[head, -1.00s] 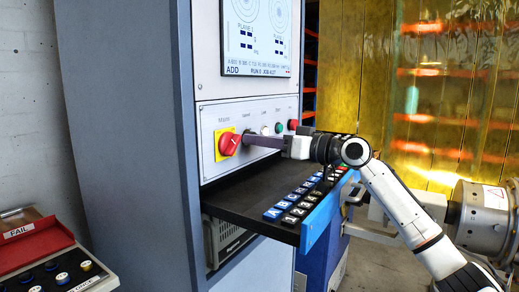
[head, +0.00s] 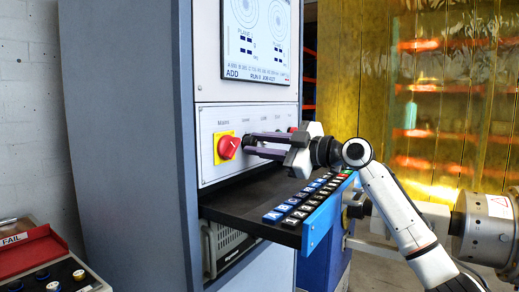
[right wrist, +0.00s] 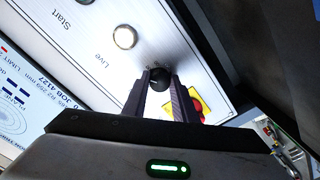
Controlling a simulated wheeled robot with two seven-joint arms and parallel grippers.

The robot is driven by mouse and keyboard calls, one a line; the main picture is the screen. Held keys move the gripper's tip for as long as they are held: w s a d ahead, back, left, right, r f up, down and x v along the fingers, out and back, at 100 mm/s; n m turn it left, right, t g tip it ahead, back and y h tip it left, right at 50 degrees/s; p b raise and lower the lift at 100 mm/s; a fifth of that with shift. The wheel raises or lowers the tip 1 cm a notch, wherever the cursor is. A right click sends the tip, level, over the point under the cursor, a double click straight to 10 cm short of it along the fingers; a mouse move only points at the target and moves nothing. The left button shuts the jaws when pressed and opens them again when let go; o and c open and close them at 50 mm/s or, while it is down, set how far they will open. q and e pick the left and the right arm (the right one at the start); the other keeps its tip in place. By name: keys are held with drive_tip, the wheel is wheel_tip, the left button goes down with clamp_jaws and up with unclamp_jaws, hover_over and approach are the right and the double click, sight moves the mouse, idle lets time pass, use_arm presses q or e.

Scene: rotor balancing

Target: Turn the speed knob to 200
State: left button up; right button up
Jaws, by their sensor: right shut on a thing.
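The speed knob (right wrist: 160,77) is a small black knob on the white control panel (head: 206,162). In the right wrist view it sits between my right fingertips, at the far end of the two dark fingers. In the head view the knob (head: 248,141) is mostly hidden by my right gripper (head: 253,145), which reaches in from the right with one finger above the other. The gripper is shut on the knob. The knob's pointer and scale are too small to read. My left gripper is in neither view now.
A red rotary switch on a yellow plate (head: 217,155) is just left of the knob. A lit white button (right wrist: 124,37) is beside it. Below, a black shelf (head: 240,200) carries a keypad (head: 300,203). A screen (head: 257,40) is above.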

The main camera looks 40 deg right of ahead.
drive_tip(key=shift+n+b, duration=0.35)
drive_tip(key=shift+n, duration=1.35)
drive_tip(key=o, duration=1)
drive_tip(key=shift+o, duration=0.2)
drive_tip(key=b+v, duration=0.2)
drive_tip(key=v, duration=0.8)
drive_tip(key=shift+s+b, duration=0.15)
drive_tip(key=shift+b, duration=0.25)
